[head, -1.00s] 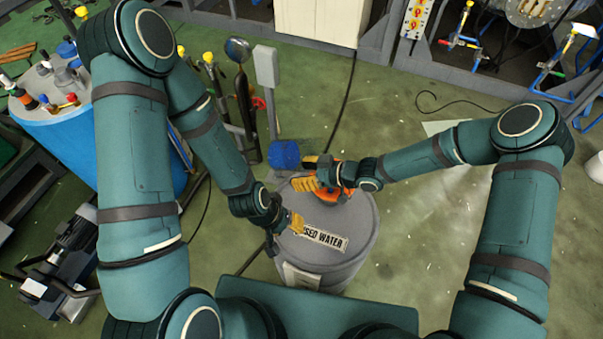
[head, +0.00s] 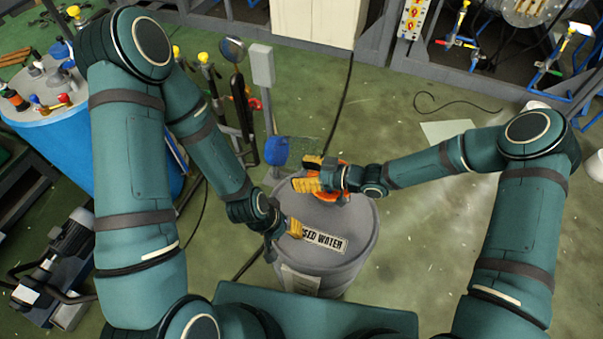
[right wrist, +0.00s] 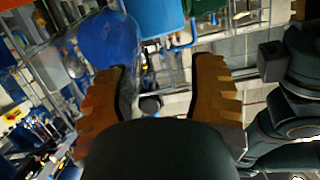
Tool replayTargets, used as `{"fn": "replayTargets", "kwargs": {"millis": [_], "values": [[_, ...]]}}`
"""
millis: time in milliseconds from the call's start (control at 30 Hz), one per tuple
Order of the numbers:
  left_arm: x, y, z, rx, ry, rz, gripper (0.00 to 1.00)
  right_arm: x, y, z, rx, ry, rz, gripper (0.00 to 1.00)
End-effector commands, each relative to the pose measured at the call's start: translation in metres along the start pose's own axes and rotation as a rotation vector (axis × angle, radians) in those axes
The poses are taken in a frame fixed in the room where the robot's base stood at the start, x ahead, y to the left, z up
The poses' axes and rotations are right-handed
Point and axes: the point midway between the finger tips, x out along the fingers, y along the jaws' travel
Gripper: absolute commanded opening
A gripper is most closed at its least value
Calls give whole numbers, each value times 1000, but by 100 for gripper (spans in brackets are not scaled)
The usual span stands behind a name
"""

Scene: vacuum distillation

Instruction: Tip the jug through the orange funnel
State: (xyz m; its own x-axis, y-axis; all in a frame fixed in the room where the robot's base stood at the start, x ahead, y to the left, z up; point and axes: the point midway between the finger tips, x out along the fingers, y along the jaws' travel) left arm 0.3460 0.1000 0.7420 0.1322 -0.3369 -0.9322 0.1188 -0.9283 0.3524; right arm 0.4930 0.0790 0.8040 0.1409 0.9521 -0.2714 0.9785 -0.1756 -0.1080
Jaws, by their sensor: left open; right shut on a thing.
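My right gripper (head: 308,177) is shut on the jug, above the funnel. The jug's blue part (head: 276,151) sticks out beyond the fingers, past the drum's far left rim; a faint clear part lies beside it. The blue part also shows large in the right wrist view (right wrist: 105,38). The jug's mouth and any flow are not visible. My left gripper (head: 293,229) is open and empty at the drum lid's left side.
A blue drum (head: 70,142) with fittings on its lid stands at the left. A pump (head: 62,262) lies on the floor below it. Upright pipes and a grey post (head: 263,75) stand behind the jug. The green floor right of the grey drum is mostly clear.

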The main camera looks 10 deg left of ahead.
Motion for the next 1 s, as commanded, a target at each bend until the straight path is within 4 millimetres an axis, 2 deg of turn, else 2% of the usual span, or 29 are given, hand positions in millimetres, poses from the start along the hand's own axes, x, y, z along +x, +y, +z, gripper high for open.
{"fn": "replayTargets", "kwargs": {"millis": [1000], "values": [[28,-10,-4,2,15,-1,39,-8,-1,0,-9,156,-16,16]]}}
